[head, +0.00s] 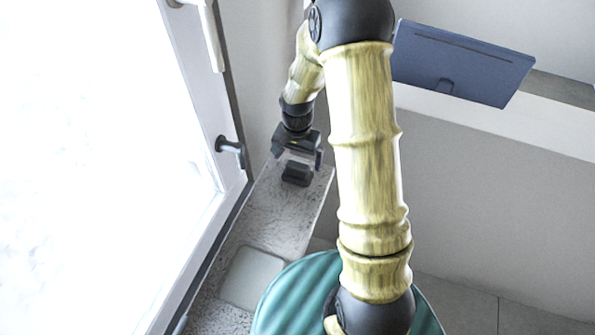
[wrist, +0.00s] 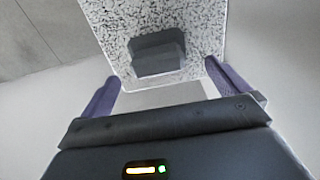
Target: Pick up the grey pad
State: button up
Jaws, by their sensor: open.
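A small dark grey block-like pad (head: 296,174) lies on the speckled stone sill near its far end. It also shows in the wrist view (wrist: 157,54), with a stepped shape, beyond the fingertips. My gripper (head: 298,159) is just above and behind it in the head view. In the wrist view the two purple fingers of my gripper (wrist: 163,80) are wide apart, with nothing held between them. The pad looks apart from both fingers; the exact height gap cannot be told.
The narrow speckled sill (head: 285,215) runs along a bright window, whose handle (head: 230,146) sticks out on the left. A flat light grey square (head: 254,277) lies nearer on the sill. A teal ribbed round thing (head: 300,290) is at the bottom. A dark blue panel (head: 462,65) stands upper right.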

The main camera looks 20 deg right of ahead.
aim_at(298, 165)
jog(key=shift+s+f+p, duration=0.2)
jog(key=shift+f+p, duration=0.25)
jog(key=shift+f, duration=0.15)
jog(key=shift+f+p, duration=0.6)
jog(key=shift+f, duration=1.4)
jog(key=shift+c, duration=0.4)
jog(key=c, duration=0.9)
jog(key=shift+o, duration=0.2)
jog(key=shift+r, duration=0.1)
notch_tip(298, 165, up, 10)
jog(key=shift+f+b, duration=0.1)
jog(key=shift+b, duration=1.05)
